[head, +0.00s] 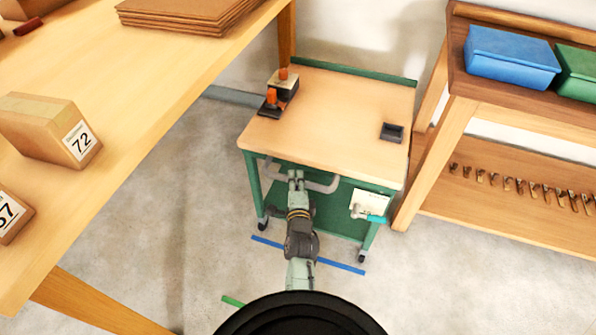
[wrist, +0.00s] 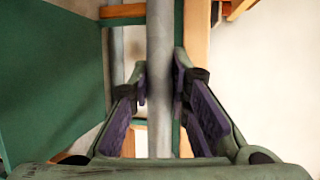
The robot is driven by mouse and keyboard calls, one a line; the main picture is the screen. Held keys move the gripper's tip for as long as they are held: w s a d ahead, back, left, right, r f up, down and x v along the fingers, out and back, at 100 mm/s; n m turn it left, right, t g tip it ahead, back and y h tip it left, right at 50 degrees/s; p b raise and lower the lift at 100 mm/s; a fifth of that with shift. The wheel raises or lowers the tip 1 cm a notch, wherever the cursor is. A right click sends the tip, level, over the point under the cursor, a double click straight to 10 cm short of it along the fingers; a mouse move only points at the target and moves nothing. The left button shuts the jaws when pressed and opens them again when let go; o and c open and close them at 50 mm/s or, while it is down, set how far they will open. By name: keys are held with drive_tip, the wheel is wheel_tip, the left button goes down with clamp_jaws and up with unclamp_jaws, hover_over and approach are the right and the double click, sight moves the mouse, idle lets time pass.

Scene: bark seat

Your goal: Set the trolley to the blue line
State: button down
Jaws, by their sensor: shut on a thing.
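The trolley (head: 340,120) has a wooden top and a green frame on castors, and stands between the table and the shelf unit. Its grey handle bar (head: 325,187) is on the near side. My gripper (head: 296,178) is at that handle; in the wrist view my gripper (wrist: 160,85) has its fingers on both sides of the grey bar (wrist: 160,40), shut on it. The blue line (head: 340,264) lies on the floor at the trolley's near side, close to its front castors. My arm hides the middle of the line.
A green line (head: 232,301) lies nearer on the floor. A wooden table (head: 130,100) with boxes is at left. A shelf unit (head: 455,110) with blue and green bins stands close at right. Small items (head: 283,82) and a dark tray (head: 391,132) sit on the trolley.

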drive_tip(key=shift+s+a+p, duration=0.2)
drive_tip(key=shift+s+a, duration=0.05)
drive_tip(key=shift+s, duration=0.45)
drive_tip(key=shift+s+a+p, duration=0.15)
drive_tip(key=shift+s+a, duration=0.05)
drive_tip(key=shift+s, duration=0.5)
drive_tip(key=c, duration=1.5)
unclamp_jaws()
